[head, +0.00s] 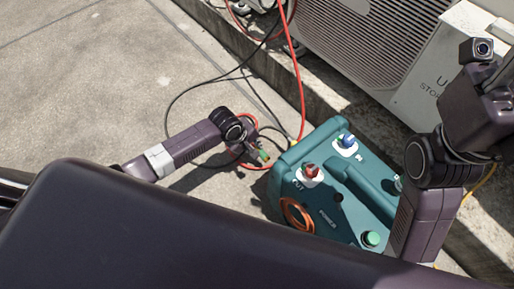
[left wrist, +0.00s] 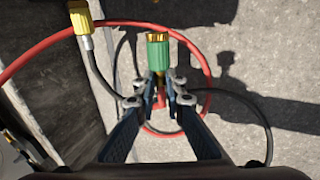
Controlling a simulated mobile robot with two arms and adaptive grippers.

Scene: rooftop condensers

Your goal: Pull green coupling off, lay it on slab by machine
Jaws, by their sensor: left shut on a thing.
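The green coupling (head: 262,155) is in my left gripper, to the left of the teal machine (head: 332,194) and apart from it. In the left wrist view the coupling (left wrist: 157,52) has a green sleeve with a brass end. My left gripper (left wrist: 160,88) is shut on its lower part, where a red hose end shows between the fingers. The concrete slab (head: 215,90) lies below and around the gripper; I cannot tell the exact height above it. My right arm stands at the right of the head view, its fingers out of sight.
The machine has a blue knob (head: 347,139), a red knob (head: 311,171) and a green knob (head: 371,238). A yellow coupling (left wrist: 81,18) shows near my left gripper. Red and black hoses loop over the slab. A condenser unit (head: 425,90) stands behind. Slab at left is clear.

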